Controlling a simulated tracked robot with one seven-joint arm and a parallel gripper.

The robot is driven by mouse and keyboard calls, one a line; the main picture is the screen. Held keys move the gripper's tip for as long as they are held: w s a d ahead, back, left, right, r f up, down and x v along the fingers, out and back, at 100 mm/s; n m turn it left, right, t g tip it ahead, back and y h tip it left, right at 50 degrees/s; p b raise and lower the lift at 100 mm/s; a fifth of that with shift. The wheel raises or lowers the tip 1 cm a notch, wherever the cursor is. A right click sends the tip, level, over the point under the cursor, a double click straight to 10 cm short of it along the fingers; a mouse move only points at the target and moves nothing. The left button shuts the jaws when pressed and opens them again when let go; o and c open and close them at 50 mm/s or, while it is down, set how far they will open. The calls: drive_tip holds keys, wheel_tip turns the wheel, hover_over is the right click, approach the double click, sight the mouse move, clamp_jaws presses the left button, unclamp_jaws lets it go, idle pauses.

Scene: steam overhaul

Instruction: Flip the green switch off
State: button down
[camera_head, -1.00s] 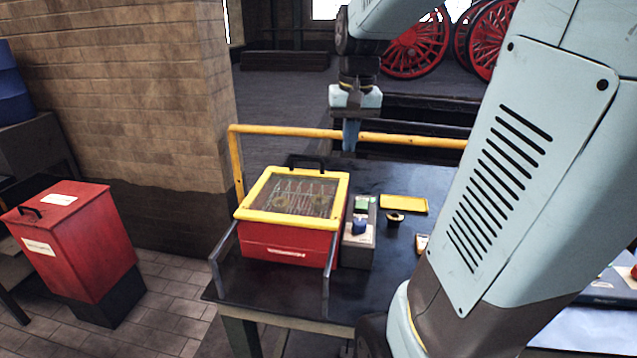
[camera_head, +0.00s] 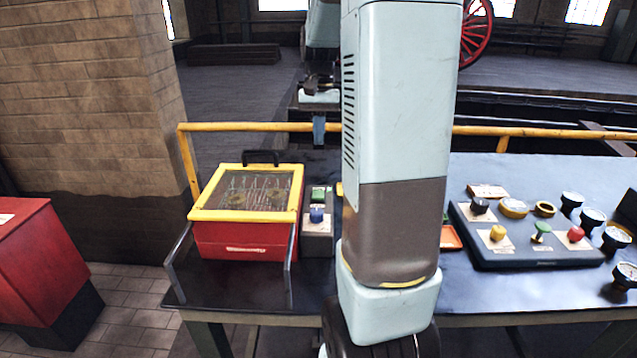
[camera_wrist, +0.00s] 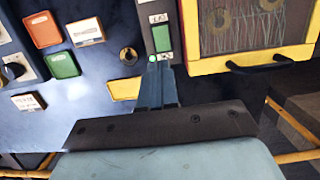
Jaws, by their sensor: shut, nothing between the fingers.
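The green rectangular switch (camera_head: 318,193) is on a narrow grey switch box (camera_head: 318,242), behind a blue knob (camera_head: 317,214). In the wrist view the green switch (camera_wrist: 162,38) shows upright, with a small lit light (camera_wrist: 152,58) at its near end. My gripper (camera_head: 319,140) hangs beyond the box's far end in the head view, fingers down. In the wrist view my shut, empty fingers (camera_wrist: 156,68) end just short of the switch, close to the light. I cannot tell whether they touch the box. The switch's tilt is too small to read.
A red box with a yellow-framed lid (camera_head: 244,240) stands directly left of the switch box; its black handle (camera_wrist: 262,64) is near my fingers. A yellow rail (camera_head: 258,127) runs along the table's back. A control panel (camera_head: 525,262) with knobs and several gauges are at right.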

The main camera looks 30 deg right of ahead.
sight(319, 196)
drive_tip(key=f, duration=0.4)
drive_tip(key=s+a+f, duration=0.1)
drive_tip(key=f, duration=0.4)
drive_tip(key=s+f, duration=0.1)
drive_tip(key=f, duration=0.3)
drive_tip(key=shift+a+f, duration=0.2)
drive_tip(key=shift+f, duration=0.2)
